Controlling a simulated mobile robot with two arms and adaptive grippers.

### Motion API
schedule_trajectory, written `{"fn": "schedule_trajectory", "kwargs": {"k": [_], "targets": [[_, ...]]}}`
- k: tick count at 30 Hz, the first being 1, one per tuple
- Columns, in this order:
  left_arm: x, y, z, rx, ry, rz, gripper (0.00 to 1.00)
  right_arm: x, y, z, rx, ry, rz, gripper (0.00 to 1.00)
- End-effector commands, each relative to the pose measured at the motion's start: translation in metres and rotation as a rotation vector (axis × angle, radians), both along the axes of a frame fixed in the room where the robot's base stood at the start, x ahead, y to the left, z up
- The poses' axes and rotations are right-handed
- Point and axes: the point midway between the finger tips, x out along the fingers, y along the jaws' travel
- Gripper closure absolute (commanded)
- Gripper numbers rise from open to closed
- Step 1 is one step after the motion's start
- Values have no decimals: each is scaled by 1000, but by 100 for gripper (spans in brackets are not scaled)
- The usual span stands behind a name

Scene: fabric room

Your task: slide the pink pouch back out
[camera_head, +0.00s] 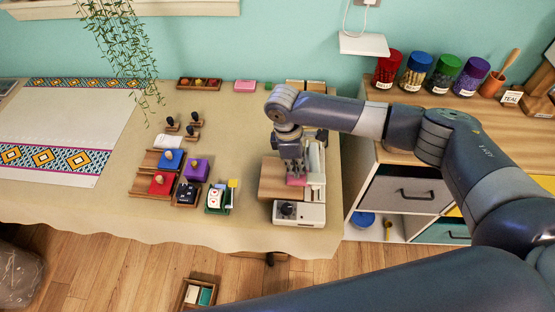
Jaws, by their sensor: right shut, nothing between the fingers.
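A small pink thing (297,182), which looks like the pink pouch, lies on the white machine (312,214) at the right end of the cloth-covered table. Only its front edge shows; the fingers hide the rest. My right gripper (294,174) points down right over it. Its fingers are shut with nothing between them. I cannot tell whether the fingertips touch the pink thing. A wooden board (271,180) is at the left of the machine. My left gripper is not in view.
Left of the machine stand a green card holder (218,198), a purple block (196,168) and a red block (162,184) with knobs. Another flat pink item (245,86) lies at the back. Lidded jars (416,70) stand on the right cabinet. The table's front middle is bare.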

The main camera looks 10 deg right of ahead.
Motion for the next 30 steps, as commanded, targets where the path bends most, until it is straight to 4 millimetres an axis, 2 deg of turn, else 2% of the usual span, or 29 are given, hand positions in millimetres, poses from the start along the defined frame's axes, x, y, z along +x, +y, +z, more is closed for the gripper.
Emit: {"fn": "schedule_trajectory", "kwargs": {"k": [1, 2, 5, 18, 20, 27, 30], "targets": [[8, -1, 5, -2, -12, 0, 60, -2, -6, 2, 0, 1, 0, 100], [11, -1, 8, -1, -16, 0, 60, -2, -3, -2, -1, 2, 2, 100], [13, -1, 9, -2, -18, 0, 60, -2, -3, -12, 2, 3, -1, 100], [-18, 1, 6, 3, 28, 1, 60, -2, -2, -19, 1, 3, 1, 100], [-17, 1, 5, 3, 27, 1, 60, -1, 3, -20, 2, 3, 2, 100], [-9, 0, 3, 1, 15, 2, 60, 9, 42, -19, 4, 3, 2, 100], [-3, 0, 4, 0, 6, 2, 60, 12, 51, -19, 2, 4, 2, 100]]}}
